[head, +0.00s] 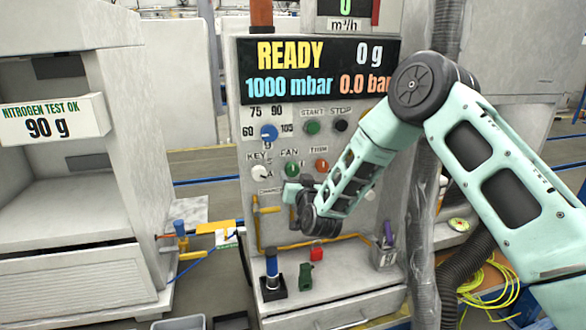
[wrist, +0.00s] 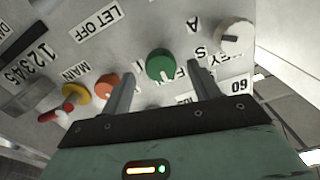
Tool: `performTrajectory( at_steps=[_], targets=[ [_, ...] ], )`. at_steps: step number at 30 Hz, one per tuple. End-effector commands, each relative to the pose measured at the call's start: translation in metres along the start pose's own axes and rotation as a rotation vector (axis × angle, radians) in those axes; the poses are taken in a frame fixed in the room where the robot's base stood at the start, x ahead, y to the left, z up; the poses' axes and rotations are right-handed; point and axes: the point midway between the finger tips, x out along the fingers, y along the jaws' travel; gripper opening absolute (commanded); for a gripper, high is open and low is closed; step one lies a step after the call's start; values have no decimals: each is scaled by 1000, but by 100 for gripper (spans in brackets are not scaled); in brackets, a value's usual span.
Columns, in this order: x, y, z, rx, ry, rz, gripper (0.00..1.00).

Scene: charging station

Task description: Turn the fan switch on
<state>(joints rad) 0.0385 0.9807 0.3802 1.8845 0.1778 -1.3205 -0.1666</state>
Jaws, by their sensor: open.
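The fan switch is a green round knob (head: 291,169) under the FAN label on the grey control panel. In the wrist view, where the labels appear upside down, the green fan knob (wrist: 160,65) lies between my two fingers. My gripper (wrist: 160,72) is open, with one finger on each side of the knob and a gap to each. I cannot tell whether either fingertip touches it or the panel. In the head view my gripper (head: 291,190) is just below the knob, and its fingers are largely hidden by the wrist. The FAN label is partly covered in the wrist view.
A white key knob (wrist: 236,37) and an orange trim knob (wrist: 106,86) flank the fan knob. A yellow-and-red main switch (wrist: 75,92) is farther left. Above are a blue dial (head: 268,132) and START and STOP buttons. Yellow pipes (head: 300,243) run below.

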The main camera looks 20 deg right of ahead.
Motion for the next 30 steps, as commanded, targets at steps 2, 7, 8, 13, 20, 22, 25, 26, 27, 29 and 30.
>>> performTrajectory(
  at_steps=[2,7,8,13,20,22,25,26,27,29,30],
  targets=[
    [13,0,-2,1,0,1,61],
    [30,0,-1,1,0,0,61],
    [32,0,-1,1,0,0,61],
    [36,0,0,0,-1,-1,61],
    [36,0,0,0,-1,-1,53],
    [36,0,0,0,-1,-1,33],
    [36,0,0,0,-1,-1,17],
    [36,0,0,0,-1,-1,17],
    [36,0,0,0,-1,-1,17],
    [36,0,0,2,0,0,17],
    [36,0,1,5,0,0,17]
  ],
)
